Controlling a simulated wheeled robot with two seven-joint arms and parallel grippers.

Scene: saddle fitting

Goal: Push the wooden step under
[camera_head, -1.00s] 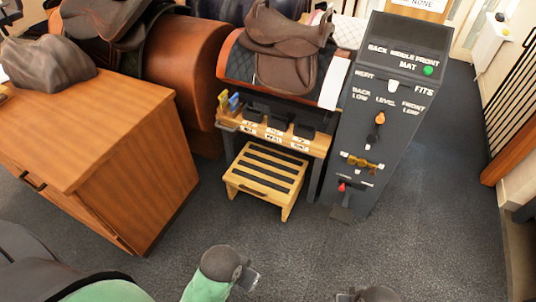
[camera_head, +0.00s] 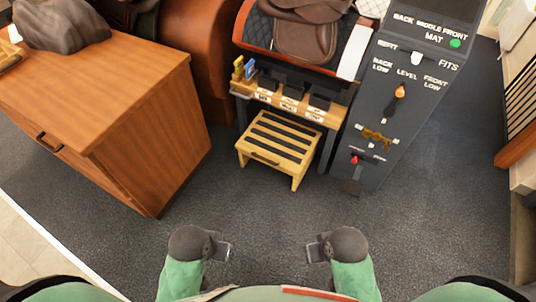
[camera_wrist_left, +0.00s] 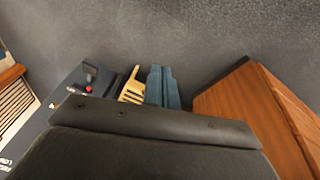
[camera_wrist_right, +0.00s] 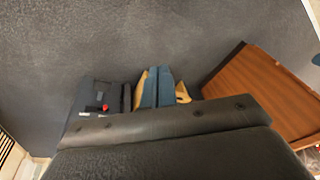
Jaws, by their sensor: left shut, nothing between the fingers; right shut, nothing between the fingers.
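The wooden step (camera_head: 273,150) has dark tread strips and stands on the carpet, partly beneath the front of the saddle stand (camera_head: 290,108). Its front part sticks out toward me. My left gripper (camera_head: 226,252) and my right gripper (camera_head: 316,252) are both shut and empty, low in the head view, with clear floor between them and the step. The step shows partly in the left wrist view (camera_wrist_left: 132,88), beside the blue-grey fingers (camera_wrist_left: 159,85). In the right wrist view the fingers (camera_wrist_right: 157,88) cover the middle of the step (camera_wrist_right: 183,94).
A wooden cabinet (camera_head: 130,130) stands at the left. A grey panel post (camera_head: 385,120) with knobs and a red lever stands right of the step. A saddle (camera_head: 305,35) rests on the stand. The carpet in front of the step is clear.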

